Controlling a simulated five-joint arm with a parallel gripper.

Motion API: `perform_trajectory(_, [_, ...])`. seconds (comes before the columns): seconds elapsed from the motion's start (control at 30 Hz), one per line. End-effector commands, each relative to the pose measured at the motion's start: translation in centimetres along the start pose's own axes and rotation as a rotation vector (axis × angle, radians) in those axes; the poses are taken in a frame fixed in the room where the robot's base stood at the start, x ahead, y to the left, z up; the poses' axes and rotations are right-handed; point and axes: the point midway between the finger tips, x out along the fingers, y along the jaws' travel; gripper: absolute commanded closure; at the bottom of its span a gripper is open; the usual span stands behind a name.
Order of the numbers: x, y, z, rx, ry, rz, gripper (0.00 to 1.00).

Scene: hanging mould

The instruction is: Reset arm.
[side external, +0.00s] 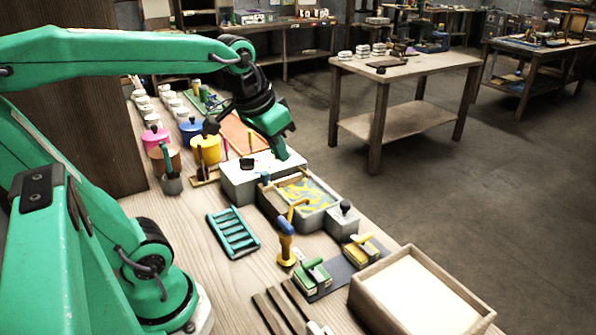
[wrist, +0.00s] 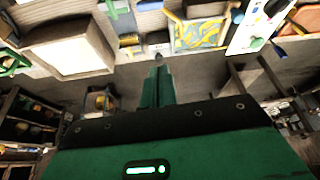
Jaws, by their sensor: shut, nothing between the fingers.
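My gripper (side external: 284,152) is green and hangs from my bent green arm, over the far right part of the workbench (side external: 215,285). Its fingers are together and empty. In the side view it appears just above or behind a pale box with a white top (side external: 238,182); I cannot tell the exact gap. In the wrist view the closed fingers (wrist: 158,75) point toward the bench edge, with the floor behind them. The tray with a yellow and blue swirl pattern (side external: 308,192) lies just in front of the box, and shows at the top of the wrist view (wrist: 200,35).
A teal slatted rack (side external: 233,232), an upright yellow-and-blue tool (side external: 286,243), two stamp-like blocks (side external: 313,277) and a wooden tray with a white bed (side external: 415,292) stand nearer. Coloured pots (side external: 207,148) stand behind. A separate table (side external: 430,67) is across the open floor.

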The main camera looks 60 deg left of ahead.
Motion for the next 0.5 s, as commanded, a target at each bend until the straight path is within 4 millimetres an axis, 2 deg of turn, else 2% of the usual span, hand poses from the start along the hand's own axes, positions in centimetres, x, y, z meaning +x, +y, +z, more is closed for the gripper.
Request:
perform_trajectory(0.1, [-0.1, 1.3, 2.4, 0.034, 0.035, 0.018, 1.00])
perform_trajectory(0.3, [0.1, 2.6, 5.4, 0.074, 0.078, 0.043, 1.00])
perform_trajectory(0.5, [0.4, 3.1, 6.7, 0.090, 0.097, 0.054, 1.00])
